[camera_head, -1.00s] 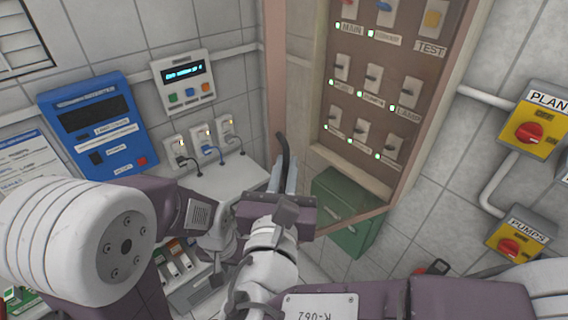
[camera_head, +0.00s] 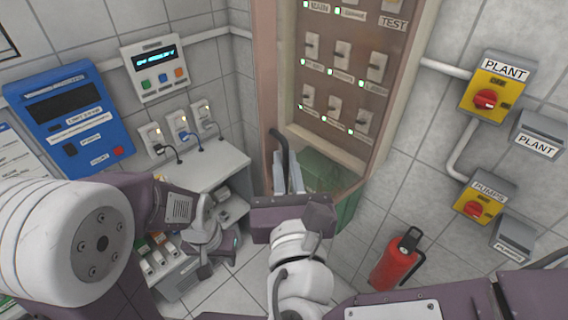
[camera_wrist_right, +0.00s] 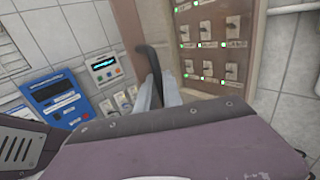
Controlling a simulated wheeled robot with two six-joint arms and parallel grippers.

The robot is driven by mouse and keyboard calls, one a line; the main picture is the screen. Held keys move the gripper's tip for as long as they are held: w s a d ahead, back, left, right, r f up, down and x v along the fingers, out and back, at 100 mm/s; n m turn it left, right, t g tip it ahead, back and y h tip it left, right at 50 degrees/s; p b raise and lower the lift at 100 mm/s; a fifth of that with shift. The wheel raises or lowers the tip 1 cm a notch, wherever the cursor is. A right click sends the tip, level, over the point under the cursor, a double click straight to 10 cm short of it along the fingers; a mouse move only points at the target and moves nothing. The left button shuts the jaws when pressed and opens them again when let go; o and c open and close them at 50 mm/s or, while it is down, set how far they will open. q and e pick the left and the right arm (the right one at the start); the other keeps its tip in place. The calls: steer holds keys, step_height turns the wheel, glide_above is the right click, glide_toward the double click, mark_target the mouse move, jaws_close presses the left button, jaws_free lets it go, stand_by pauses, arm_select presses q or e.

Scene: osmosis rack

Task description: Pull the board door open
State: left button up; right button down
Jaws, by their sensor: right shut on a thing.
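The board door (camera_head: 264,90) is a see-through panel with a pinkish frame, in front of the breaker board (camera_head: 335,75). Its dark, curved handle (camera_head: 277,150) stands at the left edge in the head view. It also shows in the right wrist view (camera_wrist_right: 153,65). My right gripper (camera_head: 288,180) is shut on the handle, its pale fingers around the lower part; the exact contact is partly hidden. The fingers also show in the right wrist view (camera_wrist_right: 157,93). My left gripper (camera_head: 208,245) hangs lower left, apart from the door; its jaws are unclear.
Yellow PLANT (camera_head: 491,88) and PUMPS (camera_head: 480,203) switch boxes are on the right wall. A white bench (camera_head: 215,160), a blue panel (camera_head: 75,115) and a grey controller (camera_head: 154,68) are at left. A green box (camera_head: 325,180) is behind the door.

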steer(key=c, duration=1.6)
jaws_free()
steer(key=shift+d+r, duration=0.1)
steer(key=shift+r, duration=0.05)
steer(key=shift+c, duration=0.2)
steer(key=shift+o, duration=0.8)
steer(key=shift+d, duration=0.15)
steer(key=shift+s, duration=0.25)
steer(key=s+b, duration=0.1)
steer(key=s, duration=0.6)
steer(key=shift+d, duration=0.45)
steer(key=shift+w, duration=0.1)
